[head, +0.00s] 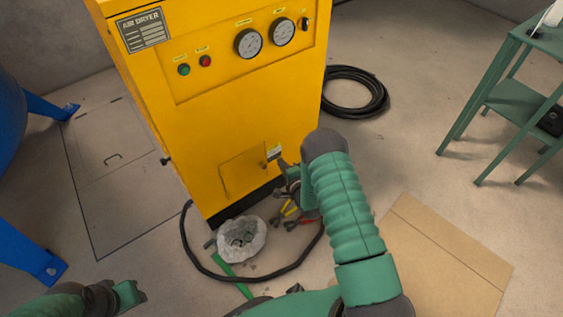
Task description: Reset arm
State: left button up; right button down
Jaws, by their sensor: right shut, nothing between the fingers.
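My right arm comes up from the bottom, bends at a dark elbow and ends in my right gripper (281,167), which is shut and empty. It is in front of the lower right of the yellow air dryer (225,110), close to the small yellow panel (243,172) on its front; whether it touches the dryer I cannot tell. My forearm hides part of the gripper. My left gripper (139,294) is low at the bottom left, above the floor and away from the dryer; whether its fingers are open is not clear.
A pale bag of grey lumps (242,239) and several hand tools (290,212) lie at the dryer's foot, with a black hose (245,281) around them. A cardboard sheet (445,260) is right, a green stand (510,100) far right, a blue tank (10,110) left.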

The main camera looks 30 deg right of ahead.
jog(key=d+p+v, duration=0.1)
jog(key=p+v, duration=0.2)
jog(key=v, duration=0.4)
jog(key=a+r+n+g+y, duration=0.1)
jog(key=a+r+n+g, duration=0.45)
jog(key=r+n, duration=0.35)
jog(key=s+a+r+n+g+y, duration=0.1)
jog(key=s+a+r+n+g, duration=0.3)
jog(key=s, duration=0.5)
jog(key=s+a+r+n+g, duration=0.2)
jog(key=s+a+r+n, duration=0.45)
jog(key=s, duration=0.35)
notch_tip(320, 180, up, 31)
jog(key=p, duration=3.2)
jog(key=shift+w, duration=0.2)
jog(key=shift+a, duration=0.15)
